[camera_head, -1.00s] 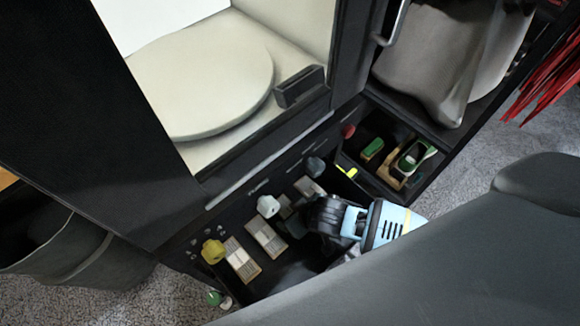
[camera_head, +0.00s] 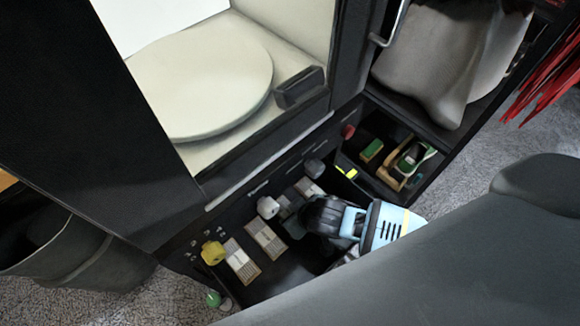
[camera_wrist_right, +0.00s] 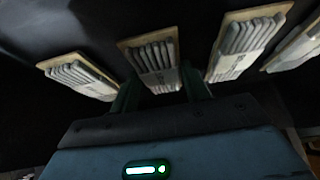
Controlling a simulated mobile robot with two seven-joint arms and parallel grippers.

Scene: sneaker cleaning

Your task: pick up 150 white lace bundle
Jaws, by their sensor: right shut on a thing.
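Several white lace bundles on tan cards lie in the dark drawer. In the head view, two (camera_head: 240,262) (camera_head: 266,240) are at the left and one (camera_head: 309,190) is beyond my gripper. My right gripper (camera_head: 312,218) is down in the drawer among them. In the right wrist view, a lace bundle (camera_wrist_right: 155,63) sits between the fingers of the right gripper (camera_wrist_right: 160,88), which is shut on it. Other bundles flank it at left (camera_wrist_right: 80,75) and right (camera_wrist_right: 245,45). Their labels are too small to read. My left gripper is not in view.
Yellow (camera_head: 213,252), white (camera_head: 267,207), grey (camera_head: 314,167) and red (camera_head: 348,131) pieces line the drawer's back edge. A compartment at right holds green-and-wood brushes (camera_head: 410,162). A cabinet with a round cream plate (camera_head: 205,85) stands behind. A dark bin (camera_head: 70,255) is at left.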

